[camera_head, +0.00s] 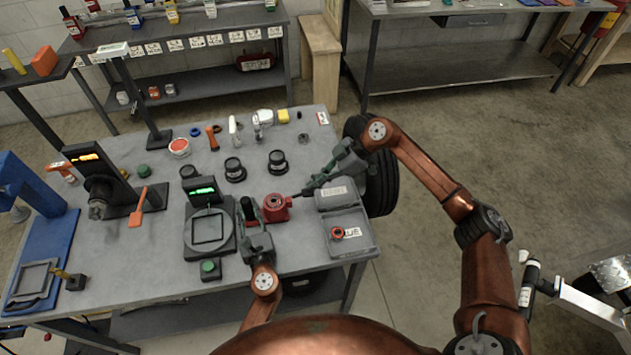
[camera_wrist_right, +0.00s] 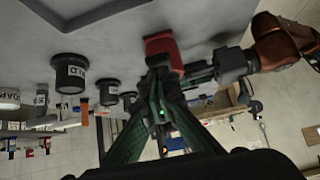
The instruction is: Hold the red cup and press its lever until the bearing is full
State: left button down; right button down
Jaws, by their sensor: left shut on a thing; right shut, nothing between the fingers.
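The red cup (camera_head: 276,208) is at the front right of the grey table, and it also shows in the right wrist view (camera_wrist_right: 163,47). My left gripper (camera_head: 257,216) is shut on it from the left side. My right gripper (camera_head: 299,193) is shut with nothing between its fingers, and its tips are right at the cup's right side. In the right wrist view the closed tips (camera_wrist_right: 160,68) overlap the cup's edge. I cannot tell whether they touch it. The lever is not distinct, being hidden by the fingers or too small. I cannot make out the bearing for certain.
A grey bin (camera_head: 362,250) at the right table edge holds a small red ring-like part (camera_head: 337,233). A device with a green display (camera_head: 203,190) stands left of the cup. Black labelled pots (camera_head: 235,170) stand behind. A black wheel (camera_head: 383,180) is beside the table's right side.

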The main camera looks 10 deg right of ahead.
jog(key=shift+d+f+y, duration=0.25)
jog(key=shift+f+y, duration=0.3)
jog(key=shift+d+f+y, duration=0.25)
jog(key=shift+f+y, duration=0.3)
jog(key=shift+d+f+y, duration=0.25)
jog(key=shift+f+y, duration=0.5)
jog(key=shift+y, duration=0.15)
jog(key=shift+r, duration=0.8)
